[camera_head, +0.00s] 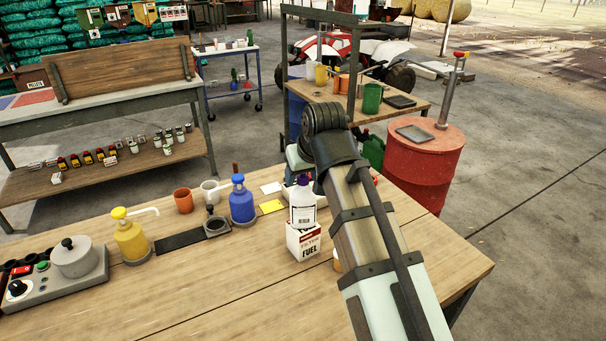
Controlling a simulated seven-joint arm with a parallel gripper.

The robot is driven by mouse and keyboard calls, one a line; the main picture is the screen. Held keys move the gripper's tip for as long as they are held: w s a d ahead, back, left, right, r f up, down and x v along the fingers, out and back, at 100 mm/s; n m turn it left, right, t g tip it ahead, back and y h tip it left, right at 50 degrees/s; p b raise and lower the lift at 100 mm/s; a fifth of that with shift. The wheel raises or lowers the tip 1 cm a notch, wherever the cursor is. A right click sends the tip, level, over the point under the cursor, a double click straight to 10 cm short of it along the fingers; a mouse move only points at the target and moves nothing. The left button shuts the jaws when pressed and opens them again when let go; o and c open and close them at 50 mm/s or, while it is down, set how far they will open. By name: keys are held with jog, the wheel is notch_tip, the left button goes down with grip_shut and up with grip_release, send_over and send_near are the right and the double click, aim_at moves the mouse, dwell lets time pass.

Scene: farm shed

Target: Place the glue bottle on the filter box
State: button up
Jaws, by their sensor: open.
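The glue bottle (302,208) is white with a purple cap and a dark printed label. It is upright, directly above the filter box (303,243), and its base appears to meet the box top. The filter box is a small white carton with red and black lettering, standing on the near wooden workbench. My arm reaches in from the lower right and bends down behind the bottle. My gripper (304,187) is open around or just behind the bottle's upper part. Its fingers are largely hidden, so I cannot tell whether they touch the bottle.
A blue pump bottle (242,203), a yellow pump bottle (130,238), an orange cup (183,200) and a white mug (211,191) stand to the left. A grey control box (60,280) is at far left. The bench front is clear. A red drum (425,165) stands beyond.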

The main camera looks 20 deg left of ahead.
jog(key=v, duration=1.2)
jog(key=shift+r, duration=0.1)
jog(key=shift+o, duration=0.2)
jog(key=shift+d, duration=0.1)
